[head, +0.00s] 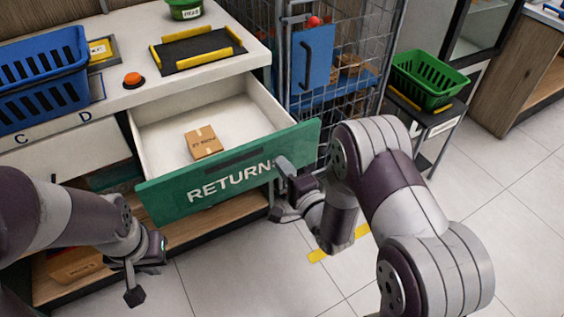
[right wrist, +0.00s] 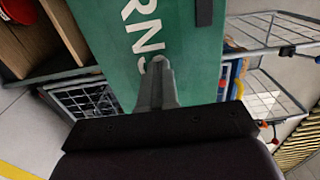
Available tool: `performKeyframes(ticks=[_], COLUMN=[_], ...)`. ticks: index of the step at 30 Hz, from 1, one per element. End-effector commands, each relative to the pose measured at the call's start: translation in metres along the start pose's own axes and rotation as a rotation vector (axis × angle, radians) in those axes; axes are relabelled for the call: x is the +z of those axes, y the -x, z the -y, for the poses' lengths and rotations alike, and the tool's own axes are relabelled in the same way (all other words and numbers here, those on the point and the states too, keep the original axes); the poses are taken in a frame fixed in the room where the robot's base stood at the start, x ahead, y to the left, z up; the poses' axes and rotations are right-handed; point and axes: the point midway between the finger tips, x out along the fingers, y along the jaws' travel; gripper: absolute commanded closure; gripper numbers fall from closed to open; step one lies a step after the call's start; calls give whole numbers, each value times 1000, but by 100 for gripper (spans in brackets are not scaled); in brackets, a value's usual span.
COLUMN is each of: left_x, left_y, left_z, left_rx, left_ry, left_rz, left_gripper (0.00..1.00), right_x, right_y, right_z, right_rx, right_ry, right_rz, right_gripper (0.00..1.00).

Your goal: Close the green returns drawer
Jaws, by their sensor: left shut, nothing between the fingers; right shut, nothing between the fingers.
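The green returns drawer (head: 228,178) is pulled open from the white counter, its front marked "RETURNS". A small brown cardboard box (head: 204,142) lies inside it. My right gripper (head: 281,164) is shut, its fingertips at the right part of the drawer front. In the right wrist view the shut fingers (right wrist: 157,70) reach the green front (right wrist: 168,30) beside the lettering; whether they touch it I cannot tell. My left gripper (head: 134,292) is shut and empty, low in front of the counter, apart from the drawer.
A blue basket (head: 45,80), an orange button (head: 133,80) and a black tray with yellow edges (head: 197,49) are on the counter. A wire cage (head: 340,65) stands right of the drawer. A green basket (head: 428,79) sits on a stand further right. The floor in front is clear.

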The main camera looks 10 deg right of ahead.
Motion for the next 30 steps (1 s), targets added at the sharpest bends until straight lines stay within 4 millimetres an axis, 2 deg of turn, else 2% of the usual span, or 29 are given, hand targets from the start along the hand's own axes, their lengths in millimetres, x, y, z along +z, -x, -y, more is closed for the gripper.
performKeyframes(ticks=[14,19,23,30], left_x=[0,0,1,3], left_y=[0,-2,-7,-22], left_z=[0,0,0,0], left_rx=[0,0,0,0], left_ry=[0,0,0,0], left_rz=[0,0,0,0], left_gripper=[100,100,100,100], right_x=[0,0,1,1], right_y=[2,-8,-28,-87], right_z=[0,-1,-1,-3], right_rx=[0,-1,-4,-5], right_ry=[0,0,1,1], right_rz=[0,1,1,1], right_gripper=[100,100,100,100])
